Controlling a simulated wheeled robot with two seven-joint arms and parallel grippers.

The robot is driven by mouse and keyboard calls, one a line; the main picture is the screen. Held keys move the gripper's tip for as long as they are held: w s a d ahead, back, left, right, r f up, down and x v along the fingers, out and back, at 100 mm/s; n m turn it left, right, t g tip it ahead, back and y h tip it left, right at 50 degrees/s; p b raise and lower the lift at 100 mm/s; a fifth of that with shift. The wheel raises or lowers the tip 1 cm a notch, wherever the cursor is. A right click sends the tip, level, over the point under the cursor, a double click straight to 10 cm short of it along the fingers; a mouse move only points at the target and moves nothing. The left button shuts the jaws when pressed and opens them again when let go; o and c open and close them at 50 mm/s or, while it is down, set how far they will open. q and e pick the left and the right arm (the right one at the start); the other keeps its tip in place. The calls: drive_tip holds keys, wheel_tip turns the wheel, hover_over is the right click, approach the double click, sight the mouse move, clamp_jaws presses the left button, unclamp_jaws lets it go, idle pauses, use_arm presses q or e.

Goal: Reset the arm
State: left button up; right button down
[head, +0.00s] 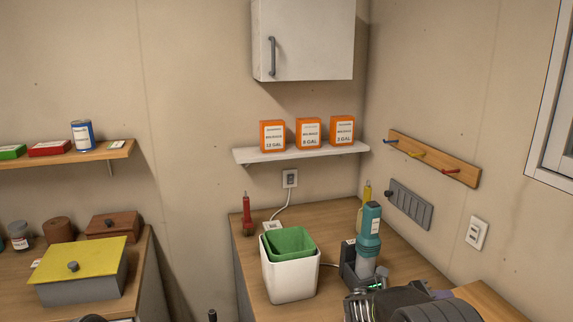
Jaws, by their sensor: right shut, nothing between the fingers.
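My right gripper (360,306) shows at the bottom right, at the end of my dark grey arm. It is shut and holds nothing. It is in front of a teal and grey handheld tool (369,240) standing upright in a dark base on the wooden counter, and low in the picture just right of a white bin (289,278) with a green liner. I cannot tell whether it touches the counter. My left gripper does not show.
A wooden counter (335,220) carries a red tool (248,215) at its back left. Orange boxes (309,133) stand on a white shelf below a cabinet (305,40). A peg rail (434,160) is on the right wall. A yellow-lidded box (80,262) stands on the left counter.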

drive_tip(key=s+a+f+m+g+y, duration=0.1)
drive_tip(key=s+a+f+m+y, duration=0.4)
drive_tip(key=f, duration=0.4)
drive_tip(key=s+a+f+m+g+y, duration=0.1)
drive_tip(key=s+a+f+m+y, duration=0.25)
drive_tip(key=a+f+m, duration=0.45)
drive_tip(key=s+a+f+m+g+y, duration=0.1)
drive_tip(key=s+a+f+m+y, duration=0.3)
drive_tip(key=f, duration=0.7)
drive_tip(key=s+a+f+m+y, duration=0.3)
drive_tip(key=s+a+m, duration=0.3)
drive_tip(key=s+m, duration=0.15)
drive_tip(key=s+a+f+m+y, duration=0.3)
drive_tip(key=s+a+m, duration=0.4)
drive_tip(key=m, duration=0.1)
drive_tip(key=s+f+m+g, duration=0.1)
drive_tip(key=s+m, duration=0.5)
drive_tip(key=s, duration=0.2)
drive_tip(key=shift+s+a, duration=0.15)
drive_tip(key=shift+s, duration=0.1)
drive_tip(key=shift+f+g, duration=0.1)
drive_tip(key=shift+g, duration=0.2)
